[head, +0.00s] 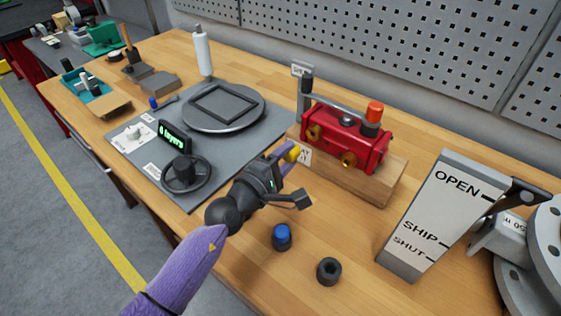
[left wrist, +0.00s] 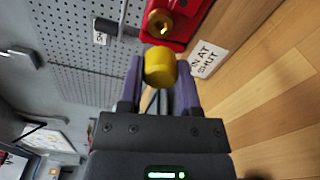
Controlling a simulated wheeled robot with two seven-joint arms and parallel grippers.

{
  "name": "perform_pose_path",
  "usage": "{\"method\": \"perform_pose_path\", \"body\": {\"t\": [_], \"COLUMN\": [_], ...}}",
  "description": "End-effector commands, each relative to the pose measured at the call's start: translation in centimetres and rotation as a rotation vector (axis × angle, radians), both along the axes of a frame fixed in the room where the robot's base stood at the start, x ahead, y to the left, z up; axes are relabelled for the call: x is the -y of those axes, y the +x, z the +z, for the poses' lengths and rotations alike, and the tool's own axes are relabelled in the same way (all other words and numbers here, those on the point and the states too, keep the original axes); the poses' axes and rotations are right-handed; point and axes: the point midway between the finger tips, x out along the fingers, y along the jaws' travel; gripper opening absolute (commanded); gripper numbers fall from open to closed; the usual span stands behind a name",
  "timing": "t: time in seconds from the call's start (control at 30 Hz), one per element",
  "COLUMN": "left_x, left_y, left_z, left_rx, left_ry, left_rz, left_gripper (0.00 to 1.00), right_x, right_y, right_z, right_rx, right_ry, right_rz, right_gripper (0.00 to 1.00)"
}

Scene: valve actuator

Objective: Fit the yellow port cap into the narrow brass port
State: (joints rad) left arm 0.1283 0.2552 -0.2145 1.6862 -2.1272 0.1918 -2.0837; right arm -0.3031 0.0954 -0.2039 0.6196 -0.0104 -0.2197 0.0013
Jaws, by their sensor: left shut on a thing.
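The red valve actuator (head: 345,138) sits on a wooden block. Two brass ports face me, one at left (head: 314,132) and one at right (head: 349,160); I cannot surely tell which is narrower. My left gripper (head: 284,156) is shut on the yellow port cap (head: 293,153), just left of and in front of the left port. In the left wrist view the cap (left wrist: 160,68) is between the fingertips, and a brass port (left wrist: 159,23) shows just beyond it. Cap and port look apart. My right gripper is not in view.
A blue-topped cap (head: 282,237) and a black cap (head: 329,270) stand on the bench in front. An orange-topped piece (head: 374,113) rises from the actuator. A sloped OPEN/SHIP/SHUT plate (head: 436,215) is at right. A grey panel with a handwheel (head: 186,173) is at left.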

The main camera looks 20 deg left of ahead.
Motion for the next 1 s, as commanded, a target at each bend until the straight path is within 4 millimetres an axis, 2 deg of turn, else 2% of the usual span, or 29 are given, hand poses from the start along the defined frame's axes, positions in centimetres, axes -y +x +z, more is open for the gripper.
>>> {"method": "perform_pose_path", "body": {"t": [0.1,0.3,1.0], "left_x": [0.6,1.2,1.2], "left_y": [1.4,2.7,3.0], "left_z": [-0.1,-0.1,0.1], "left_rx": [0.001,-0.001,0.0], "left_ry": [-0.001,-0.001,0.0], "left_rz": [0.0,-0.001,-0.001], "left_gripper": [0.0,0.0,0.0], "right_x": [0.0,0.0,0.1], "right_y": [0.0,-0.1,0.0], "right_z": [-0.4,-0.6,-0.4], "right_rx": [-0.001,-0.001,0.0], "right_ry": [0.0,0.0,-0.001], "right_rz": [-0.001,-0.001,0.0], "right_gripper": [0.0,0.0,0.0]}}
